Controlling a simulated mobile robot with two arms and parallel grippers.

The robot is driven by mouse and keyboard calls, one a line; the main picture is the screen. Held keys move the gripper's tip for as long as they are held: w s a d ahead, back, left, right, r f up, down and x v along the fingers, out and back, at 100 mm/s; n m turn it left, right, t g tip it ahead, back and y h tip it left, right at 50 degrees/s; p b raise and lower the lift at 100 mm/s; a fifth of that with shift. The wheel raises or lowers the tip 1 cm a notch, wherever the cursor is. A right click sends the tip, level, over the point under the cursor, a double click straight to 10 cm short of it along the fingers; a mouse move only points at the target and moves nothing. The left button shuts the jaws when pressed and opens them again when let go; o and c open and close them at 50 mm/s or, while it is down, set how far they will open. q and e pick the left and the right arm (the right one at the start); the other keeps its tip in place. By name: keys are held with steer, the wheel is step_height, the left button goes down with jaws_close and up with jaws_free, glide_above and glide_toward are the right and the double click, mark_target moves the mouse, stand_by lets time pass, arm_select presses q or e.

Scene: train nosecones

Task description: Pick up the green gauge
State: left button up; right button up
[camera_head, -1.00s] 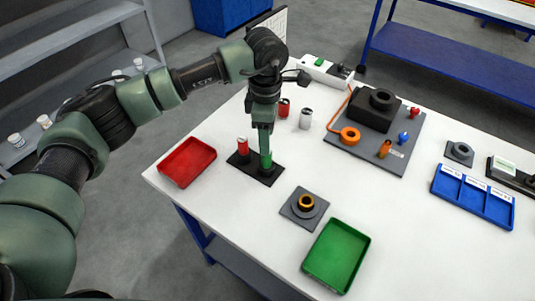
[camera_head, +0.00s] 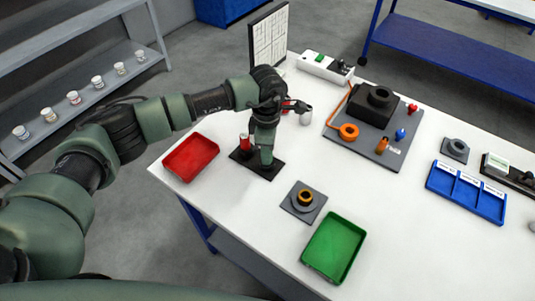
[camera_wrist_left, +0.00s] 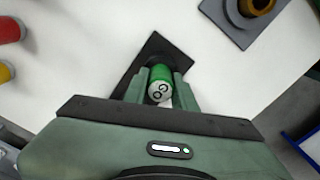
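The green gauge (camera_wrist_left: 161,75) stands between the two fingers of my left gripper (camera_wrist_left: 162,88) in the left wrist view, its pale marked end facing the camera. The fingers lie close along both its sides; I cannot tell if they press on it. In the head view my left gripper (camera_head: 266,158) points down over the black base plate (camera_head: 270,174) and hides the gauge. The plate also shows in the wrist view (camera_wrist_left: 152,50). My right gripper is not in view.
A red tray (camera_head: 190,158) lies left of the plate and a green tray (camera_head: 334,248) lies to its lower right. A grey block with a brass ring (camera_head: 304,197) sits between. A grey fixture board (camera_head: 384,148) and a blue tray (camera_head: 466,192) are farther right.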

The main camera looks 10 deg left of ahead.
arm_select(q)
jaws_close()
steer(key=shift+r, duration=0.2)
